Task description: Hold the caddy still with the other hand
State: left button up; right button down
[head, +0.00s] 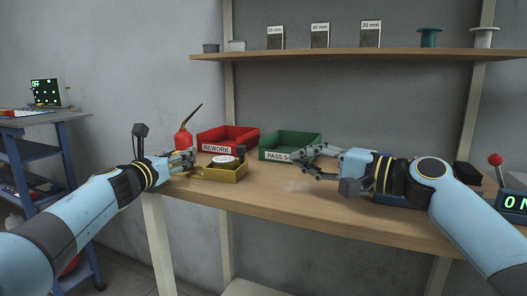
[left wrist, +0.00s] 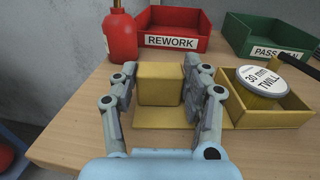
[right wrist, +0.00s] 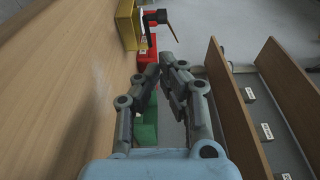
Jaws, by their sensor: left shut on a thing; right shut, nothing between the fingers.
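The mustard-yellow caddy (head: 230,176) sits near the table's front edge, left of centre. It holds a round white-topped spool labelled "30 mm TWILL" (left wrist: 262,80). A yellow block (left wrist: 160,84) at the caddy's left end is between the fingers of my left gripper (left wrist: 160,70), which is shut on it. In the head view my left gripper (head: 192,156) is at the caddy's left side, and the exact contact is partly hidden. My right gripper (head: 297,160) is shut and empty, apart from the caddy on its right, near the green bin. It also shows in the right wrist view (right wrist: 161,71).
A red REWORK bin (head: 232,137) and a green PASS bin (head: 292,139) stand behind the caddy. A red oil can (head: 183,139) is behind my left gripper. A shelf (head: 350,54) with cards and spools is above. Some table between caddy and right gripper is clear.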

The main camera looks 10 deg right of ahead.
aim_at(243, 150)
dwell(0.3)
jog(key=x, duration=1)
